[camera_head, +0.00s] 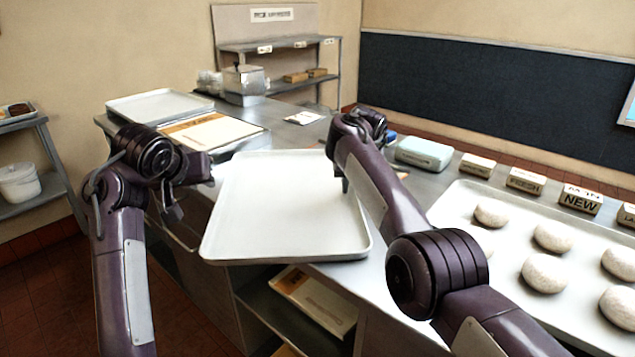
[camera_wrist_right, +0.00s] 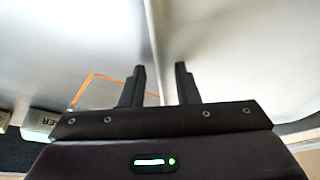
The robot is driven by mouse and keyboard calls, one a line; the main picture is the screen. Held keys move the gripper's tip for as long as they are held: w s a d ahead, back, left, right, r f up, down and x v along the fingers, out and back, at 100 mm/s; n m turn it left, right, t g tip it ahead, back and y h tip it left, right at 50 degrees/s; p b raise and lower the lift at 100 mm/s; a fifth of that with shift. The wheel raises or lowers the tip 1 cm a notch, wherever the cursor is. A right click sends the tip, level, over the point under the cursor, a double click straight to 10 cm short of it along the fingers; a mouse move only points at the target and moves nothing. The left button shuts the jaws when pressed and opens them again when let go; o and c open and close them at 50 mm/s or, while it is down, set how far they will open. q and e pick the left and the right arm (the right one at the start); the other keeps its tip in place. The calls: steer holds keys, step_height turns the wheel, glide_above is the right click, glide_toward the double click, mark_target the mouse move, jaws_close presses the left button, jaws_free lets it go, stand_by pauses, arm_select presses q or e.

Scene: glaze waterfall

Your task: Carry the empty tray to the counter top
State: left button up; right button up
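A pale, empty, rimmed tray (camera_head: 285,215) is in the middle of the head view. Its near end reaches out past the counter's front edge; I cannot tell whether it rests on the counter top (camera_head: 418,186) or is held above it. My left gripper (camera_head: 190,195) is beside the tray's left edge, and its finger gap is unclear. My right gripper (camera_wrist_right: 160,72) has its fingers apart, with the tray's rim running between them in the right wrist view. In the head view the right forearm hides most of this gripper and part of the tray's right edge.
A tray with several dough balls (camera_head: 545,272) lies at the right, with small labelled boxes (camera_head: 525,180) behind it. A pale blue case (camera_head: 424,153) stands beyond my right arm. Another empty tray (camera_head: 160,105) lies at the back left. A shelf rack (camera_head: 280,47) stands behind.

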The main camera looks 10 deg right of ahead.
steer(key=v, duration=1.2)
steer(key=shift+w, duration=0.1)
